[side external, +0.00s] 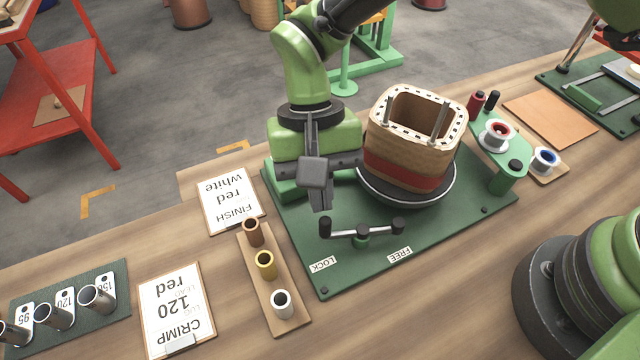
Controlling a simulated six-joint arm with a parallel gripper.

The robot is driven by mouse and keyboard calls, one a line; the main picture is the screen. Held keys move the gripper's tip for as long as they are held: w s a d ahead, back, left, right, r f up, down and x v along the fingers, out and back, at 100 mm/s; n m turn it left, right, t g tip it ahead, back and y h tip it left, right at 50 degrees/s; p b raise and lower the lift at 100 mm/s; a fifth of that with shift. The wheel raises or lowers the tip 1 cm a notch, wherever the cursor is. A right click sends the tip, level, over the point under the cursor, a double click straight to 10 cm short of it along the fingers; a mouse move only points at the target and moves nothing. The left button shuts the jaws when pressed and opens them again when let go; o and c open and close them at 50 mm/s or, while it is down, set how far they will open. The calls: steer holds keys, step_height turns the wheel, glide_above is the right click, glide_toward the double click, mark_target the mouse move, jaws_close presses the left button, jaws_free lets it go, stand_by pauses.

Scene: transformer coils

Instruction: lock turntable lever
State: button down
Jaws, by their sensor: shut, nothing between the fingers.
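Which label the lever is set to, I cannot tell. The round dark turntable (375,192) carries a wound coil (405,155) with a red band, upright behind the lever.
A wooden rack (290,328) with brown, yellow and white sleeves stands left of the plate. Cards reading FINISH (230,200) and CRIMP (175,310) lie further left. A green spool stand (505,165) is at the right. The plate's front right area is clear.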

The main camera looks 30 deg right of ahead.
steer(key=shift+s+a+n+h, duration=0.25)
steer(key=shift+s+n, duration=0.05)
steer(key=shift+n, duration=0.35)
steer(key=shift+s+a+n+h, duration=0.2)
steer(key=shift+s+n+h, duration=0.05)
steer(key=shift+n, duration=0.4)
steer(key=shift+s+a+n+h, duration=0.2)
steer(key=shift+s+n+h, duration=0.15)
steer(key=shift+n, duration=0.55)
steer(key=shift+s+n, duration=0.25)
steer(key=shift+n, duration=0.15)
steer(key=shift+s+a+n+t+h, duration=0.15)
steer(key=shift+s+n+h, duration=0.45)
steer(key=shift+n, duration=0.6)
steer(key=shift+s+a+n+t+h, duration=0.15)
steer(key=shift+s+n+h, duration=0.2)
steer(key=shift+s+n, duration=0.6)
stand_by(3.3)
